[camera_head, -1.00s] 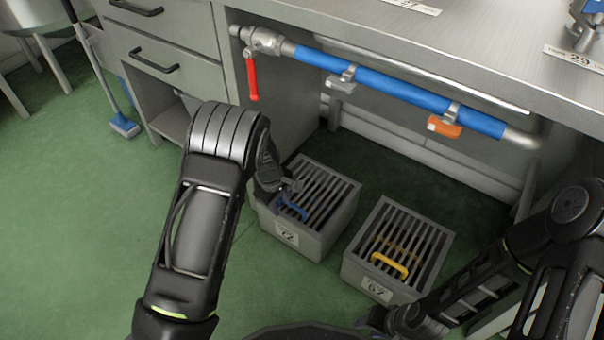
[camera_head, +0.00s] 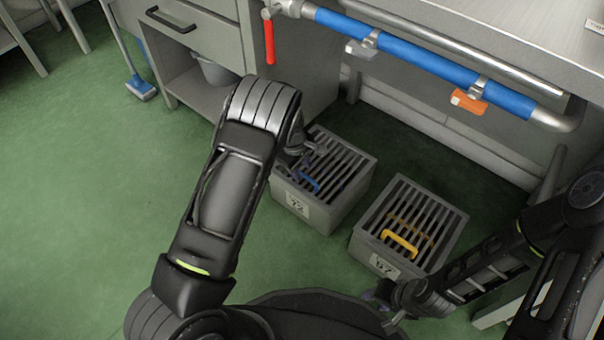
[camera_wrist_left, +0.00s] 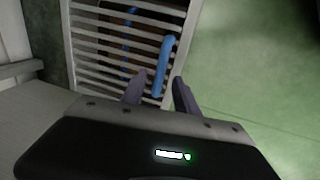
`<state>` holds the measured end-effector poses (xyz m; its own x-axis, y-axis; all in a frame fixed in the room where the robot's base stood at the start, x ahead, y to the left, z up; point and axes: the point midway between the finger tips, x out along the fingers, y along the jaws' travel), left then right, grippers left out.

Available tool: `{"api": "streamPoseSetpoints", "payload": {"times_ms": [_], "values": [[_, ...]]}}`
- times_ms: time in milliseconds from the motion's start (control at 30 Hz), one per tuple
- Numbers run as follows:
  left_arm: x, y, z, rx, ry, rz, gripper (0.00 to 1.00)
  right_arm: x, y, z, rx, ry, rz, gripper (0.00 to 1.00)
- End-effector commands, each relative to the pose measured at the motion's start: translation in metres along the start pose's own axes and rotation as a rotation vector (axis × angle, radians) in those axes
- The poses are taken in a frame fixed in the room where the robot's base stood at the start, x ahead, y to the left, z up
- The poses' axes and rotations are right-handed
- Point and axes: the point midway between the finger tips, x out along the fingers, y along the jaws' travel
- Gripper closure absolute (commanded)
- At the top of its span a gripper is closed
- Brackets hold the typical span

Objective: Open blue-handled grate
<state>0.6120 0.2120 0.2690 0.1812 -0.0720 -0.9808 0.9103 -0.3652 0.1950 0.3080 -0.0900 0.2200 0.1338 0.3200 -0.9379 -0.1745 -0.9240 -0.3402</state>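The blue-handled grate (camera_head: 335,165) is a slatted lid lying flat and closed on the grey box (camera_head: 325,216) with label 72. Its blue handle (camera_head: 310,182) is near the front edge. The left wrist view shows the handle (camera_wrist_left: 164,62) and the pale slats (camera_wrist_left: 105,43) close up. My left gripper (camera_head: 306,168) is over this grate. In the left wrist view its two fingers (camera_wrist_left: 160,92) are apart, with the lower end of the handle between or just beyond them; contact is not clear. My right gripper (camera_head: 388,308) is low in front of the other box, its fingers too small to read.
A second grey box (camera_head: 372,257) with label 67 and a yellow-handled grate (camera_head: 400,241) stands to the right. A blue pipe (camera_head: 420,62) with a red lever (camera_head: 269,40) runs under the bench edge above. Green floor (camera_head: 90,220) is clear at left.

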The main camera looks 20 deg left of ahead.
Motion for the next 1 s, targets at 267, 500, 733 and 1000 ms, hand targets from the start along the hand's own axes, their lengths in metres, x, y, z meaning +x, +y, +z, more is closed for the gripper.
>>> {"api": "streamPoseSetpoints", "payload": {"times_ms": [267,500,733,1000], "values": [[0.023,0.0,0.0,-0.001,0.0,0.001,0.64,0.011,0.003,-0.002,0.0,0.007,0.0,0.64],[0.022,0.0,0.0,-0.001,0.0,0.001,0.66,0.01,0.003,-0.002,0.0,0.008,0.0,0.64],[0.022,0.0,0.0,-0.001,0.0,0.001,0.84,0.01,0.003,-0.002,0.0,0.007,0.0,0.64],[0.022,0.0,0.0,-0.001,0.0,0.001,1.0,0.01,0.003,-0.002,0.0,0.007,0.0,0.64]]}}
